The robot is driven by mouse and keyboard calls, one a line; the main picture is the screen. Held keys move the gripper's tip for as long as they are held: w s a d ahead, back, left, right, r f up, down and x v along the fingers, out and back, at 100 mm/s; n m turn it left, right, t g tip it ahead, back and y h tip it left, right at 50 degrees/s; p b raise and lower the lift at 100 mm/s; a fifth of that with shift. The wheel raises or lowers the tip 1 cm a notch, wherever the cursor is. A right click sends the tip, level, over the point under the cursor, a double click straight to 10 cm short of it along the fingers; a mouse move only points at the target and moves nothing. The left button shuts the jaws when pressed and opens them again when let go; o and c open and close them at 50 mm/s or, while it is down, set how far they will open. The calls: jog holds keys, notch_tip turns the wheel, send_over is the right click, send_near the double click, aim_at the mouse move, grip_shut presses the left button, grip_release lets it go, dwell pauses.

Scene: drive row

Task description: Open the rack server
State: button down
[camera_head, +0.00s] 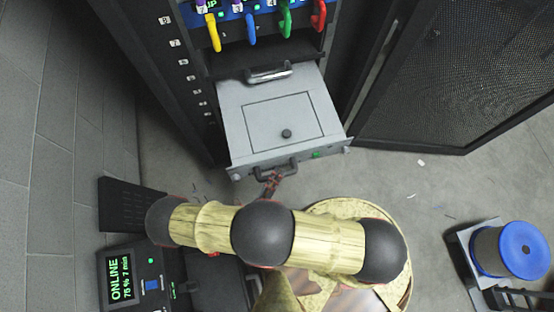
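The rack server (283,122) is a grey, flat box that stands well out from the dark rack, with a square panel outline and a dark round knob on its top. Its front face carries a dark handle (290,164) and a small green light. My gripper (272,180) is small and dark reddish in this view, right at the handle, at the end of my arm. Its fingers are too small and partly hidden, so I cannot tell whether they close on the handle or only touch it.
Above the server, a second unit with a metal handle (268,73) sits in the rack, below coloured cable loops (250,28). An open mesh door (455,75) stands at right. A blue-ended spool (522,250) is at lower right, an "ONLINE" display unit (121,276) at lower left.

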jog(key=c, duration=1.7)
grip_release()
jog(key=shift+o, duration=0.2)
